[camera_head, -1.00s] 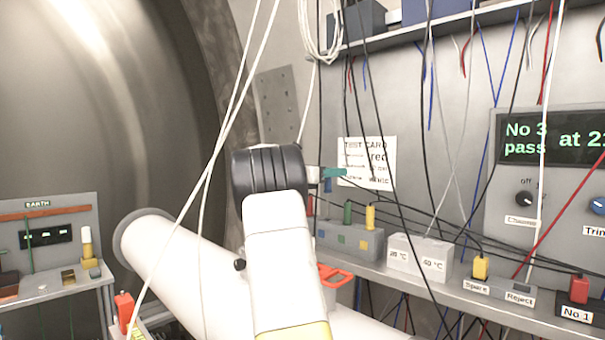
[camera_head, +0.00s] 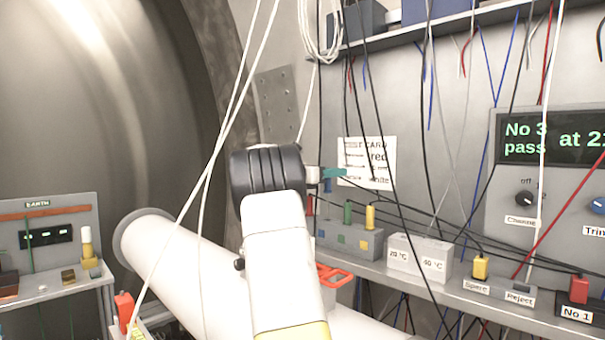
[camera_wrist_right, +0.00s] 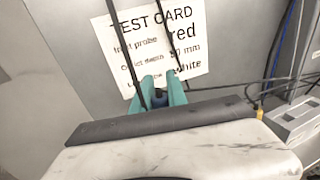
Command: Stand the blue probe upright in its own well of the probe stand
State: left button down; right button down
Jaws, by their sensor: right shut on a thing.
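The blue probe (camera_head: 328,185) shows as a short blue piece just under the teal fingers of my right gripper (camera_head: 334,173). In the right wrist view the blue probe (camera_wrist_right: 160,98) sits between the two teal fingertips (camera_wrist_right: 160,92), which are shut on it. The grey probe stand (camera_head: 350,246) is on the shelf below and slightly right of the gripper. A green probe (camera_head: 348,213) and a yellow probe (camera_head: 370,217) stand upright in it. Coloured squares mark its front. The blue probe's lower end and the wells are not clear. My left gripper is out of view.
A white block with temperature labels (camera_head: 420,262) stands right of the stand. Dark cables cross in front of the stand and shelf. A test card (camera_head: 367,165) hangs on the wall behind. A red-handled tool (camera_head: 335,275) is below the stand, and a red probe (camera_head: 310,206) shows at its left.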

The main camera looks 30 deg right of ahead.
aim_at(328, 194)
jog(key=shift+f, duration=4.2)
jog(key=c, duration=1.2)
grip_release()
jog(key=shift+c, duration=0.2)
jog(key=a, duration=0.7)
jog(key=shift+a, duration=0.4)
jog(key=shift+a, duration=0.1)
